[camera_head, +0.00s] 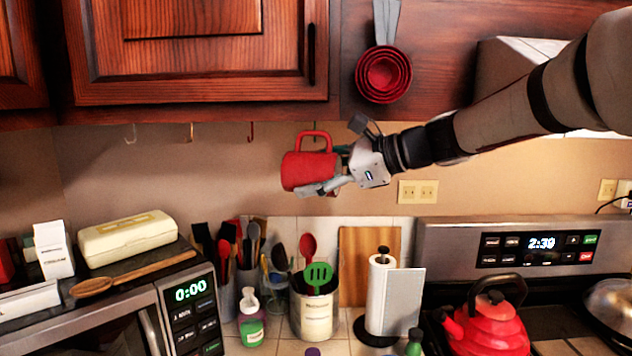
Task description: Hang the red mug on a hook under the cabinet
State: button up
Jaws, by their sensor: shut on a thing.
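The red mug (305,170) is held in the air just below the dark wood cabinet (200,50), tilted, with its handle loop (314,137) pointing up. My gripper (325,170) comes in from the right and is shut on the mug; the mug hides part of one finger. Small hooks hang under the cabinet's lower edge to the left of the mug: a pale hook (131,134), a brass hook (190,132) and a reddish hook (251,132). They look empty. The handle is apart from these three hooks. Whether another hook is behind the handle is hard to tell.
Red measuring cups (384,74) hang on the cabinet front above my gripper. Below are a microwave (130,300), a utensil crock (314,308), a paper towel roll (382,295) and a red kettle (487,325) on the stove. The wall space left of the mug is clear.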

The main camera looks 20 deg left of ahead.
jog(key=shift+w+a+f+b, duration=0.2)
jog(key=shift+w+b, duration=0.2)
jog(key=shift+w, duration=0.45)
jog(key=shift+w+a+f+b, duration=0.15)
jog(key=shift+w+a+b, duration=0.15)
jog(key=shift+w, duration=0.5)
jog(key=shift+w+a+f+b, duration=0.15)
jog(key=shift+w+b, duration=0.3)
jog(key=shift+w, duration=0.4)
jog(key=o, duration=1.5)
jog(key=shift+f, duration=0.1)
